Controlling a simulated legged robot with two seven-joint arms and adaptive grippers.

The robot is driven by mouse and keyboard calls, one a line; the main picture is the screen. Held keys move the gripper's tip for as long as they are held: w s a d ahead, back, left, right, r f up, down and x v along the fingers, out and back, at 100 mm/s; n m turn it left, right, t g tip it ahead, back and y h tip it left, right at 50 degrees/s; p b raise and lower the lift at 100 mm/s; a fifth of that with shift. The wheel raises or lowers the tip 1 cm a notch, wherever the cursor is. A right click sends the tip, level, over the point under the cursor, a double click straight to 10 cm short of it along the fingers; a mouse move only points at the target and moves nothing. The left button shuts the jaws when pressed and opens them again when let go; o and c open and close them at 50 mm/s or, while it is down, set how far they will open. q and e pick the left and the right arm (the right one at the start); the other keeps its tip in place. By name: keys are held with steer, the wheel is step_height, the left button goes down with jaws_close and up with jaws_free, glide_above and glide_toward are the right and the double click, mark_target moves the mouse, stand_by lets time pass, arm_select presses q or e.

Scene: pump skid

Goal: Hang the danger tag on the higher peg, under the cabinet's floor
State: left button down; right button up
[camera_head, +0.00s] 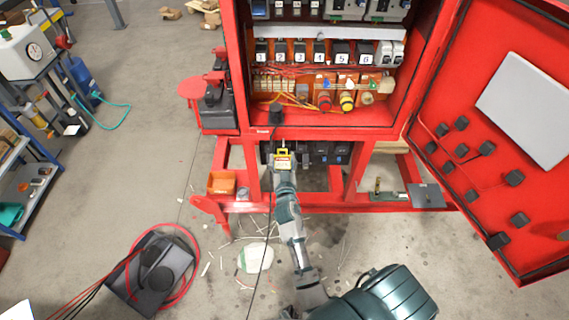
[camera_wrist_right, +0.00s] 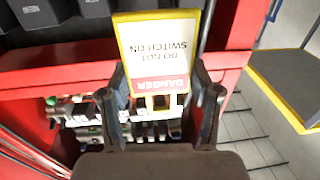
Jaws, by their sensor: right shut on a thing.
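The danger tag (camera_head: 283,162) is a yellow-edged card with a white face and a red band. In the right wrist view the tag (camera_wrist_right: 160,45) reads "DANGER" and "DO NOT SWITCH ON", upside down. My right gripper (camera_head: 282,176) is shut on the tag's red-band end; in the wrist view the two fingers (camera_wrist_right: 162,88) stand on either side of it. The tag is just below the floor edge (camera_head: 330,132) of the red cabinet, in front of the open frame. I cannot make out either peg. My left gripper is not in view.
Dark numbered blocks (camera_head: 340,52) and wiring fill the open cabinet. Its red door (camera_head: 485,130) hangs open at the right. An orange box (camera_head: 222,183) sits on the lower red frame at left. A grey case with a red hose (camera_head: 155,270) lies on the floor.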

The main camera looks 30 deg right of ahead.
steer(key=shift+w, duration=0.5)
steer(key=shift+w+d, duration=0.25)
steer(key=shift+w+d+f+b, duration=0.3)
steer(key=shift+w+d+b, duration=0.2)
steer(key=shift+w, duration=0.2)
steer(key=shift+w+d+f+b, duration=0.25)
steer(key=shift+w+d+b, duration=0.2)
steer(key=shift+w, duration=0.25)
